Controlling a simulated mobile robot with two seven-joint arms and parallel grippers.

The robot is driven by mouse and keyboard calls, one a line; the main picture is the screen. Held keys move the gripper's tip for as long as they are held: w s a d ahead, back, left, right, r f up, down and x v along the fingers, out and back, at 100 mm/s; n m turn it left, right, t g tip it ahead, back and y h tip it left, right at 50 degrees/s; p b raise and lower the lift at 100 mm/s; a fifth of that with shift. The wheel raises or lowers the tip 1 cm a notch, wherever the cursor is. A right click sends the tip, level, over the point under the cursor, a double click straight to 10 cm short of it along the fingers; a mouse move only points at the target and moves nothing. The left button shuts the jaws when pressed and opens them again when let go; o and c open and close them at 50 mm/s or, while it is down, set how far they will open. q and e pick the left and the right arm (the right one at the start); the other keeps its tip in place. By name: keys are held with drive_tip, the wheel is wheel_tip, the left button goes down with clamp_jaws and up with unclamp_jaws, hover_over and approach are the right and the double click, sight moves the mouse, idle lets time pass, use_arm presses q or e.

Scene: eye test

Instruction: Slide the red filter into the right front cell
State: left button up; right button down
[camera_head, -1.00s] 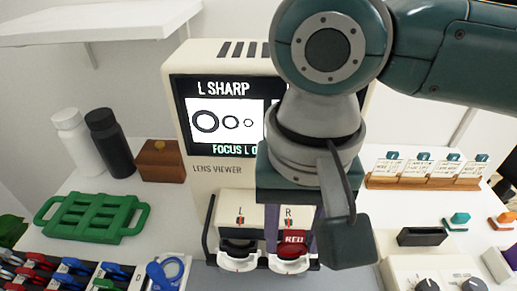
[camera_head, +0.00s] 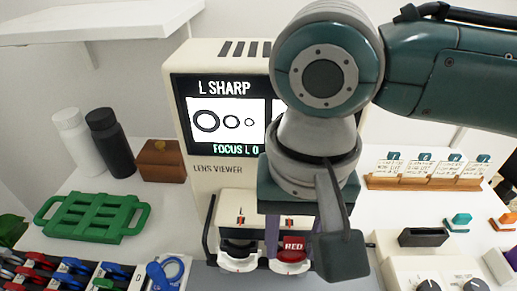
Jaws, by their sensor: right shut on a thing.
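The lens viewer (camera_head: 217,175) is a cream box whose screen (camera_head: 225,110) reads "L SHARP" and "FOCUS L 0". At its front are two white cells. The left front cell (camera_head: 238,265) holds a dark lens (camera_head: 238,248). The red filter (camera_head: 292,244), labelled "RED", stands at the right front cell (camera_head: 288,267), its lower edge behind the white rim; I cannot tell how deep it sits. My right gripper (camera_head: 293,240) is shut on the red filter, one purple finger on each side. My left gripper is not in view.
A green tray (camera_head: 132,223), a white bottle (camera_head: 76,140), a black bottle (camera_head: 108,140) and a brown box (camera_head: 160,160) stand left. Racks of coloured parts (camera_head: 60,280) lie front left. A wooden card stand (camera_head: 400,183) and a knob panel (camera_head: 400,262) are at right.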

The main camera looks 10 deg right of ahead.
drive_tip(key=shift+f, duration=0.65)
drive_tip(key=shift+c, duration=1.6)
unclamp_jaws()
wheel_tip(320, 180, up, 10)
drive_tip(key=shift+p, duration=0.85)
